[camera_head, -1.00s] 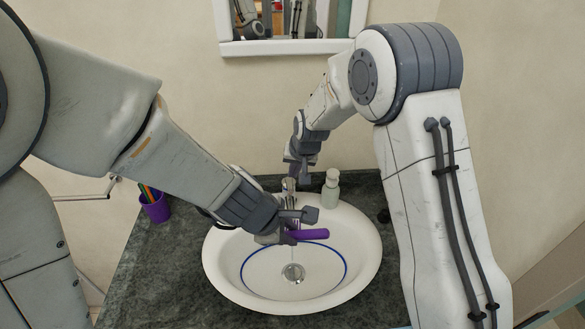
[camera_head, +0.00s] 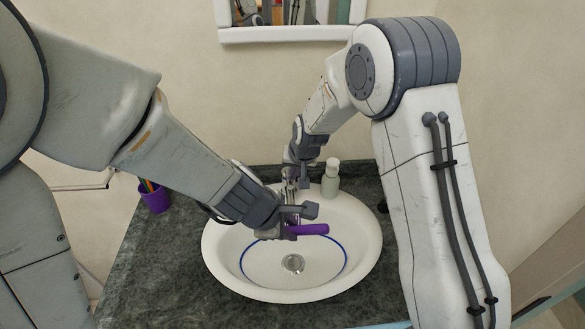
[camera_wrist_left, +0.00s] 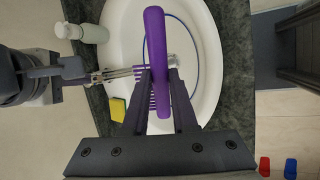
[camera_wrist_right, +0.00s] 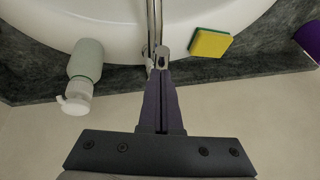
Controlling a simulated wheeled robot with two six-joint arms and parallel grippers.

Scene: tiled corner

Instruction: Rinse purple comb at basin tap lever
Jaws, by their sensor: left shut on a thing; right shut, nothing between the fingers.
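My left gripper (camera_head: 289,224) is shut on the purple comb (camera_head: 310,229) and holds it over the basin (camera_head: 215,262), near the tap. In the left wrist view the comb (camera_wrist_left: 155,35) stands lengthwise between the fingers (camera_wrist_left: 160,80), its teeth on the left. The metal tap (camera_wrist_right: 153,22) rises at the basin's back; its lever (camera_wrist_right: 161,53) sits just at the tips of my right gripper (camera_wrist_right: 162,75), which is shut and empty. I cannot tell whether they touch. In the head view my left gripper hides most of the tap, and I cannot make out running water.
A pale soap bottle (camera_head: 331,179) stands on the dark counter (camera_head: 150,270) right of the tap. A yellow-green sponge (camera_wrist_right: 210,42) lies on the other side of the tap. A purple cup (camera_head: 155,198) stands at the counter's far left. A mirror (camera_head: 285,34) hangs above.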

